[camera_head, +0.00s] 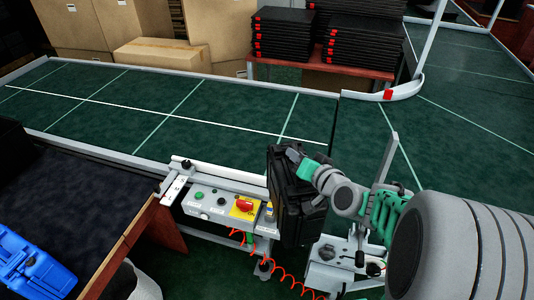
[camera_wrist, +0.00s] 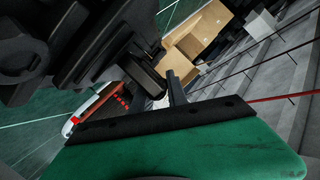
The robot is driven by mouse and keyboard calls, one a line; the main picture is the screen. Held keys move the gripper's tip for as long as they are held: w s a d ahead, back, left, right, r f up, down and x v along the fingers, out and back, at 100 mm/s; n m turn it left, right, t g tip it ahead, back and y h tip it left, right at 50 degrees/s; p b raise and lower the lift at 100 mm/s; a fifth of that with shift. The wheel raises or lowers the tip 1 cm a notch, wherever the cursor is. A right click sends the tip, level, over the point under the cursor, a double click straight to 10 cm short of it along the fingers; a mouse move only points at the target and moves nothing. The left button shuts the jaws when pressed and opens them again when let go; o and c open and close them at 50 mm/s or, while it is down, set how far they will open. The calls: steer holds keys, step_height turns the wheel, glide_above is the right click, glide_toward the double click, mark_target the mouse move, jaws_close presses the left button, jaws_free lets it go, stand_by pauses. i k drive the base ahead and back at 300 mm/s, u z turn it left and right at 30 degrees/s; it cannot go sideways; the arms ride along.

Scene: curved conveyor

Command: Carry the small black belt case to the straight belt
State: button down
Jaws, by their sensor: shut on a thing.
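The small black case (camera_head: 290,190) hangs upright from my gripper (camera_head: 308,168) in front of the belt's near edge, beside the control panel. In the wrist view the black case (camera_wrist: 85,45) fills the upper left, close to the fingers. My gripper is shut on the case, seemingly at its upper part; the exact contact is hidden. The straight green belt (camera_head: 160,112) with white lines runs across the left and middle of the head view, just behind the case. The belt surface nearest the case is bare.
The control panel (camera_head: 215,203) with a red switch stands left of the case. The curved belt (camera_head: 470,90) with a white guard rail (camera_head: 385,95) lies right. Stacked black trays (camera_head: 285,35) and cardboard boxes (camera_head: 160,55) stand behind. A blue case (camera_head: 35,265) lies lower left.

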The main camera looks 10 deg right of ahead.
mark_target(217, 149)
steer(key=i, duration=1)
steer(key=u, duration=0.7)
